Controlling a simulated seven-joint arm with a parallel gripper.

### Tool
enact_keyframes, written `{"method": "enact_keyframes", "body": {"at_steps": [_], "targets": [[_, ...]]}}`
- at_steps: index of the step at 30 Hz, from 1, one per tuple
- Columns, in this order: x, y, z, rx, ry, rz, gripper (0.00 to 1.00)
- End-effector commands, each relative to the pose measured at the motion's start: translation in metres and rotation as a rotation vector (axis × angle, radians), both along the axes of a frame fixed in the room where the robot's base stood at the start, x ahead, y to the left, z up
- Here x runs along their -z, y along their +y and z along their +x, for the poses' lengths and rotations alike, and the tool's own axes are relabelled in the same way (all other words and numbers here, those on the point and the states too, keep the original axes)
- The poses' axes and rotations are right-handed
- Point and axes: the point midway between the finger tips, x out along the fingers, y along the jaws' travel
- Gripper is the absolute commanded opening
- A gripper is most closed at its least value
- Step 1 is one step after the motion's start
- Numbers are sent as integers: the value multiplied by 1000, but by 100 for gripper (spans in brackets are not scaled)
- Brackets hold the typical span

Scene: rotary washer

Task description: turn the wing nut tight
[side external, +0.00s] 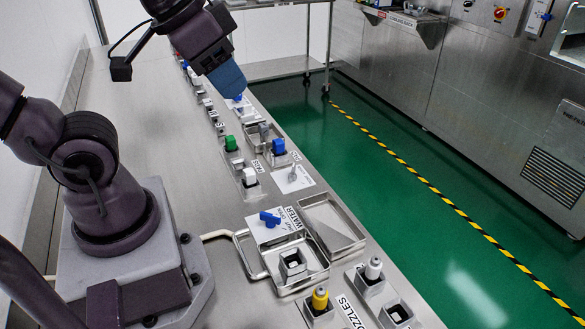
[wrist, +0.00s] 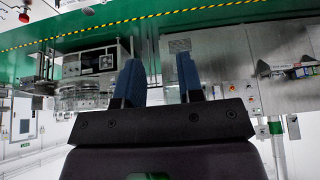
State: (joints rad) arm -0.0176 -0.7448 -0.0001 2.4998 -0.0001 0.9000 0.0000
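My gripper (side external: 228,82) hangs above the far part of the metal counter, its blue fingers pointing down and right. In the wrist view my gripper (wrist: 160,80) shows two blue fingers apart with nothing between them. I cannot surely pick out the wing nut. A small grey winged piece (side external: 293,174) stands on a white plate near the counter's right edge, and a blue handle (side external: 269,219) sits by the WATER label; either is too small to name for sure. Both are nearer the camera than my gripper and apart from it.
The counter (side external: 150,95) carries a row of small sockets with coloured plugs, including a green one (side external: 231,143) and a yellow one (side external: 320,298). A metal tray (side external: 334,222) lies at its right edge. The wrist view shows a machine with a display (wrist: 100,62).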

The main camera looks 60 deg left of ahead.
Motion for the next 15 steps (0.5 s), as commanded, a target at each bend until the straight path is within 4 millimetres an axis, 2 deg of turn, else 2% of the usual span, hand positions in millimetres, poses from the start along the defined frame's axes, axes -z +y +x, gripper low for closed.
{"method": "enact_keyframes", "body": {"at_steps": [5,11,15], "targets": [[27,21,13,-100,154,12,35],[61,59,50,-230,348,27,35],[93,89,76,-338,447,1,35]]}}
